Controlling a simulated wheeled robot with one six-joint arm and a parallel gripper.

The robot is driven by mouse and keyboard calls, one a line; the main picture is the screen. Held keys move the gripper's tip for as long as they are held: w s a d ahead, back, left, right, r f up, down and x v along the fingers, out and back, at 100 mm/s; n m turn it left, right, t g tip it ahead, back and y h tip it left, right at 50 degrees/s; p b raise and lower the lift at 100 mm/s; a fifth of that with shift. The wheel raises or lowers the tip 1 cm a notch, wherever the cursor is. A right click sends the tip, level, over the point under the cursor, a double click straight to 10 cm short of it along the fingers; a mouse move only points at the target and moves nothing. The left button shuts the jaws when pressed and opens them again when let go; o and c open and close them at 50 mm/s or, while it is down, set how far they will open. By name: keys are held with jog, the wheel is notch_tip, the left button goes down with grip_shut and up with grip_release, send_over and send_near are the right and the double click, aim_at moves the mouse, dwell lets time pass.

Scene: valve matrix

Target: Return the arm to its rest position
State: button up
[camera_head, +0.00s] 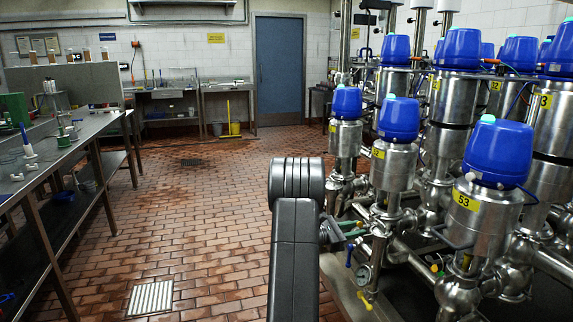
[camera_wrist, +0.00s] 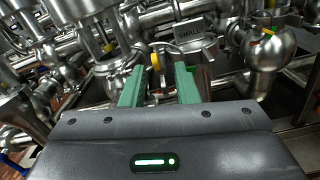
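My arm (camera_head: 295,250) extends forward from the bottom middle of the head view, beside the valve matrix (camera_head: 463,215) of steel valves with blue caps. My gripper (camera_wrist: 158,78) shows in the wrist view as two green fingers standing well apart, with nothing clearly held between them. A yellow part (camera_wrist: 156,62) appears in the gap, seemingly on the pipework beyond; I cannot tell its exact distance. In the head view the gripper is mostly hidden behind my arm, with a bit of green showing to its right.
Steel pipes and valves crowd the right side. A blue handle (camera_head: 349,255), a yellow handle (camera_head: 365,300) and a gauge (camera_head: 364,275) sit close to my arm. A steel workbench (camera_head: 75,150) stands left. The brick-tiled floor (camera_head: 205,215) between is clear, leading to a blue door (camera_head: 280,70).

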jog(key=m+b, duration=0.4)
jog(key=m, duration=0.4)
jog(key=shift+d, duration=0.1)
jog(key=shift+f, duration=0.1)
dwell(0.3)
